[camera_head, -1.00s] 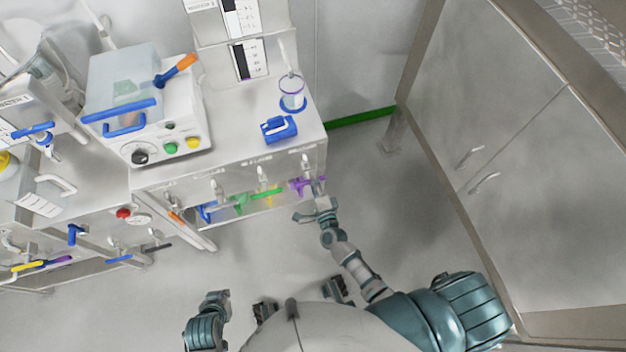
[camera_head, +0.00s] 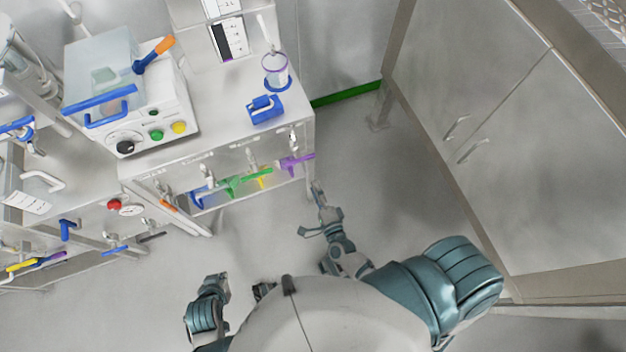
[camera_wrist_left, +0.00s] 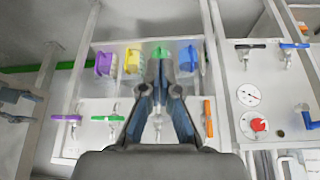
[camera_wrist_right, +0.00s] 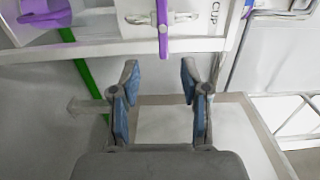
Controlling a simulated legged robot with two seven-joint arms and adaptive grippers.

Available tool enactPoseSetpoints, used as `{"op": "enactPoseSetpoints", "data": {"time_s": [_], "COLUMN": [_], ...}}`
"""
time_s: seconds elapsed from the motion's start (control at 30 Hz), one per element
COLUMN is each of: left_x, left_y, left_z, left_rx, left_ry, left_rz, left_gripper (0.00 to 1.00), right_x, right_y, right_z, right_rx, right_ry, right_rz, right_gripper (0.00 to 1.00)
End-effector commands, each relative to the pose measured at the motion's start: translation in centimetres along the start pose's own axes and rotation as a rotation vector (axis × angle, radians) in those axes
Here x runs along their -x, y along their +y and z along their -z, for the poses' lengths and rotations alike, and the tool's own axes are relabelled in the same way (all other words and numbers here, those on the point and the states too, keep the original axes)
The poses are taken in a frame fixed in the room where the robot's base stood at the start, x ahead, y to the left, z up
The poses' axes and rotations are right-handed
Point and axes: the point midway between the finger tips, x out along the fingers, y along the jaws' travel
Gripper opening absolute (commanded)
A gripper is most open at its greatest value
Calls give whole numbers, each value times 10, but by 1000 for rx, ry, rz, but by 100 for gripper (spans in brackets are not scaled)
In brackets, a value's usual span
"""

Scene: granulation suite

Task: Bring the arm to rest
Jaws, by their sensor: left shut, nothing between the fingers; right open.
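My right arm reaches forward from the lower right in the head view. Its gripper (camera_head: 318,210) is open and empty, a little below and apart from the purple handle (camera_head: 295,163) on the bench front. In the right wrist view the open fingers (camera_wrist_right: 160,85) have nothing between them, and the purple handle (camera_wrist_right: 163,28) is beyond them. My left arm (camera_head: 207,308) is folded low beside my body; its fingertips are hard to make out there. In the left wrist view the left fingers (camera_wrist_left: 160,75) are shut and empty, facing the bench front.
A blue-handled clear box machine (camera_head: 125,90), a purple-rimmed cup (camera_head: 276,72) and a blue object (camera_head: 265,108) stand on top. A steel cabinet (camera_head: 480,110) stands right. The floor between (camera_head: 265,235) is clear.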

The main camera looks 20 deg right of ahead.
Motion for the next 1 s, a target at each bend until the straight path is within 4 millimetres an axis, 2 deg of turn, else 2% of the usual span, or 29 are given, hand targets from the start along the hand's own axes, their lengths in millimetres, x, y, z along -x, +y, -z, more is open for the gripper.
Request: {"op": "enactPoseSetpoints", "data": {"time_s": [0.53,0.67,0.77,0.87,0.9,1.0], "left_x": [0,-14,-41,-75,-88,-114], "left_y": [0,0,0,-1,-1,-1], "left_z": [0,-5,-20,-47,-61,-98], "left_rx": [0,-1,-2,-5,-6,-8], "left_ry": [0,-23,-69,-131,-157,-217], "left_rz": [0,1,2,3,4,4], "left_gripper": [0,0,0,0,0,0], "right_x": [0,3,17,52,72,127], "right_y": [0,9,36,83,104,148], "right_z": [0,-11,-28,-35,-30,-6], "right_rx": [3,117,363,698,831,1113], "right_ry": [-2,-77,-244,-481,-584,-834], "right_rz": [-1,-57,-184,-370,-452,-653], "right_gripper": [46,46,46,46,46,46]}}
